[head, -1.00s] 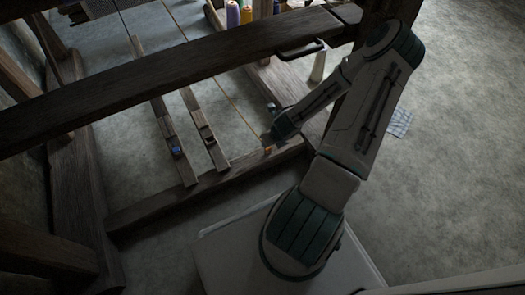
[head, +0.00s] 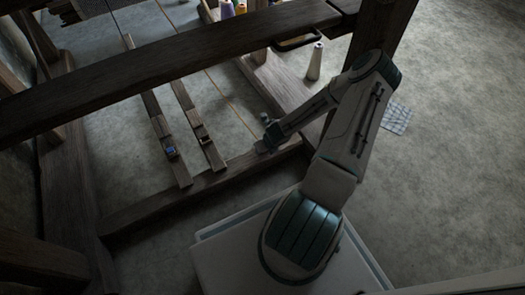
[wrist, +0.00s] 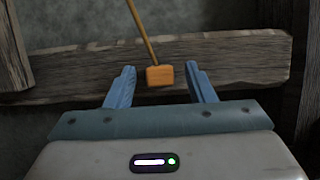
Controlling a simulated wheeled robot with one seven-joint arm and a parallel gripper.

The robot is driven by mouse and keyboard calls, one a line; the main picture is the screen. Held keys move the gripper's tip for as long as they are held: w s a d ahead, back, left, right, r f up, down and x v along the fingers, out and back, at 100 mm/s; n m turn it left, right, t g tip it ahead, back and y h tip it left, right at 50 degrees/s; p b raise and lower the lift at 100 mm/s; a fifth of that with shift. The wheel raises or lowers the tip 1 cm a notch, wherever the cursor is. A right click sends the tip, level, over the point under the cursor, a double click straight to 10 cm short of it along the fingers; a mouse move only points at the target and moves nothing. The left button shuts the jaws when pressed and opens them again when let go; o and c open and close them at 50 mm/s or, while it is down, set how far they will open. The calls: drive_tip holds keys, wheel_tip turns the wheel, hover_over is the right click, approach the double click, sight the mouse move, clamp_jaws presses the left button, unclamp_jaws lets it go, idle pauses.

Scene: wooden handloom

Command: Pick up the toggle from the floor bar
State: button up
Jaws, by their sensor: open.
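The toggle (wrist: 160,76) is a small orange block at the end of a thin cord, seen in the wrist view in front of the wooden floor bar (wrist: 230,62). My gripper (wrist: 160,82) is open, with one blue finger on each side of the toggle and visible gaps to both. In the head view my gripper (head: 262,146) is low at the floor bar (head: 150,211), near its right part. The toggle is hidden behind my gripper there.
A thick loom beam (head: 170,62) crosses above.

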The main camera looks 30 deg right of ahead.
drive_tip(key=c, duration=1)
drive_tip(key=shift+c, duration=0.2)
drive_tip(key=shift+r, duration=0.2)
